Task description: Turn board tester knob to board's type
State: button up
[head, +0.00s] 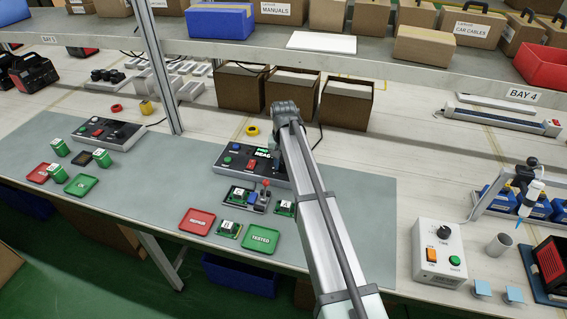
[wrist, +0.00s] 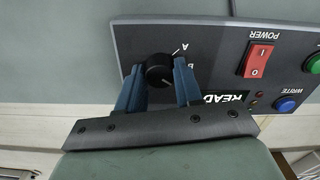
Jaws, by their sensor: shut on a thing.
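The board tester (head: 233,172) is a dark panel on the grey mat, with a lit green display. In the wrist view its round black knob (wrist: 158,68) sits between my gripper's (wrist: 160,74) two blue fingers, which are shut on its sides. The letters A and B are printed beside the knob, and a pale line by it points toward A. Small green boards (head: 228,229) with labelled chips lie in front of the tester. My arm partly hides the tester's right side.
A red tray (head: 187,221) and a green tray (head: 262,246) lie at the mat's front. The panel also carries a red power switch (wrist: 259,59) and a blue button (wrist: 288,104). A shelf post (head: 160,70) rises behind, left of the tester.

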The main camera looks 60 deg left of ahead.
jog(key=shift+m, duration=1.1)
jog(key=o, duration=1)
jog(key=shift+o, duration=0.2)
jog(key=shift+r, duration=0.1)
notch_tip(320, 180, up, 14)
jog(key=shift+d, duration=0.1)
